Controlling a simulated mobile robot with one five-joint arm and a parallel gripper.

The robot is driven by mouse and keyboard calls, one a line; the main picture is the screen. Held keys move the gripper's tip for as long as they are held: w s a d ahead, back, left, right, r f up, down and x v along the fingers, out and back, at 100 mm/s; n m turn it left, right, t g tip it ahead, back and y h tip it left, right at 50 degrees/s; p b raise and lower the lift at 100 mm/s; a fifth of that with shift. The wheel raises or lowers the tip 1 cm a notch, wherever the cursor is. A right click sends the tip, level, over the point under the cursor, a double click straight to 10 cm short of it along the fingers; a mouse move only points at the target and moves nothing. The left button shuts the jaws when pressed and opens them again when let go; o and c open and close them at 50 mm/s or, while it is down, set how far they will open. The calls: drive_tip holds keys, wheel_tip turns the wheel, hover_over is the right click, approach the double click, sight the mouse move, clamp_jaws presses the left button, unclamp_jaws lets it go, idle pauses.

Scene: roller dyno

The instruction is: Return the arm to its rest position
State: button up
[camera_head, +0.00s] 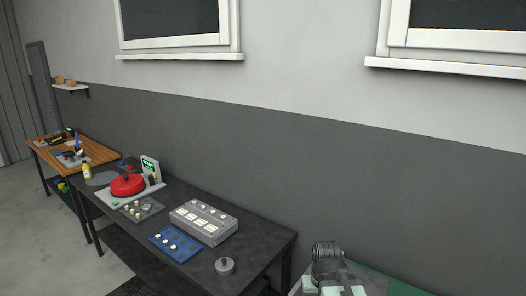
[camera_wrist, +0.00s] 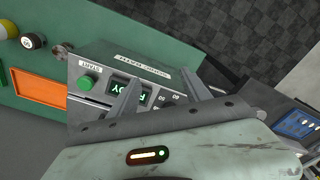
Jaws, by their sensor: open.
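My gripper (camera_wrist: 160,90) shows in the wrist view with its two fingers apart and nothing between them. It is in front of a grey panel box (camera_wrist: 95,65) with a green button (camera_wrist: 88,82) and a small lit display (camera_wrist: 135,92). I cannot tell whether the fingers touch the box. In the head view part of my arm (camera_head: 328,262) shows at the bottom edge, right of centre; the gripper cannot be made out there.
The box stands on a green surface (camera_wrist: 30,115) beside an orange tray (camera_wrist: 38,88). In the head view a dark table (camera_head: 262,240) holds a red round device (camera_head: 127,185), a grey box (camera_head: 203,220), a blue board (camera_head: 175,244) and a grey knobbed weight (camera_head: 225,266). A wall runs behind.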

wheel_tip(320, 180, down, 15)
drive_tip(key=s+b, duration=0.2)
drive_tip(key=b, duration=1)
drive_tip(key=shift+a+g, duration=0.15)
drive_tip(key=shift+g, duration=0.25)
